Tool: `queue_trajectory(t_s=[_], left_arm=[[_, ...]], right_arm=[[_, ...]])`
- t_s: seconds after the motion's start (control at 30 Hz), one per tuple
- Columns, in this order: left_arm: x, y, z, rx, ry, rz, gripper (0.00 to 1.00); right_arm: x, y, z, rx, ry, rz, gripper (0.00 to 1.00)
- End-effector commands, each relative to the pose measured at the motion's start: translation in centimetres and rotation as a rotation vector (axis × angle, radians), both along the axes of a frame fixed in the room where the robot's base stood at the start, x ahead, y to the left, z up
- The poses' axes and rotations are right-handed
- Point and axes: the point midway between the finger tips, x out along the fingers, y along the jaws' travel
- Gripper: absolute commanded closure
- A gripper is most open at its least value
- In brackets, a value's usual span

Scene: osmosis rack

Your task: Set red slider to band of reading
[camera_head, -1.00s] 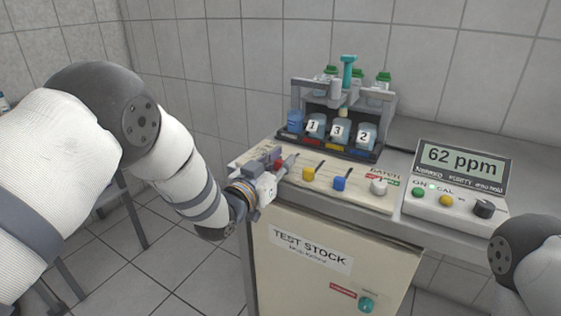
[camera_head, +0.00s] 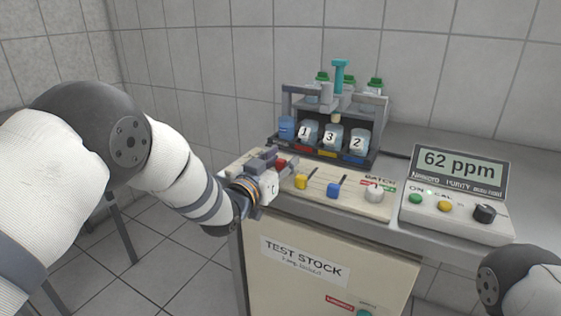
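The red slider (camera_head: 281,163) is on the slider panel (camera_head: 352,206), at its left end, partly hidden by my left gripper. My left gripper (camera_head: 279,162) reaches in from the left with its fingers at the red slider. I cannot tell whether the fingers are shut on it or only beside it. The meter (camera_head: 456,192) at the right has a display (camera_head: 459,164) reading 62 ppm. My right arm shows only as a link at the lower right edge, and its gripper is out of view.
A yellow slider (camera_head: 301,181) and a blue slider (camera_head: 334,190) stand right of the red one, then a white knob (camera_head: 374,194). Behind is a rack (camera_head: 379,129) with numbered containers 1, 3 and 2. A TEST STOCK cabinet (camera_head: 330,290) is below.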

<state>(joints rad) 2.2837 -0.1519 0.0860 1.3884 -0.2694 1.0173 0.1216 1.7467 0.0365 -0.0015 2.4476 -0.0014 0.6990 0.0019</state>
Motion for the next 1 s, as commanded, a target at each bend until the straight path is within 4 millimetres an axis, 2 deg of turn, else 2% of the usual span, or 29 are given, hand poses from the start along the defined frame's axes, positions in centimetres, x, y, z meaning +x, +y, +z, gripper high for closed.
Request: queue_trajectory(t_s=[0.23, 0.33, 0.7, 0.83, 1.0], left_arm=[[0.0, 0.0, 0.1, 0.001, -0.001, 0.000, 0.60], [-0.7, 0.3, 0.0, 0.001, 0.001, 0.000, 0.60], [-9.0, 3.9, 0.1, 0.000, 0.001, 0.001, 0.60], [-10.6, 4.5, 0.1, 0.001, 0.000, 0.000, 0.60], [-11.1, 4.7, 0.1, 0.001, -0.001, 0.000, 0.60]], right_arm=[[0.0, 0.0, 0.0, 0.000, 0.000, 0.000, 1.00], [0.0, 0.0, 0.0, 0.000, -0.001, 0.000, 1.00], [0.0, 0.0, 0.0, 0.000, 0.000, 0.000, 1.00], [0.0, 0.0, 0.0, 0.000, 0.000, 0.000, 1.00], [0.0, 0.0, 0.0, 0.000, 0.000, 0.000, 1.00]])
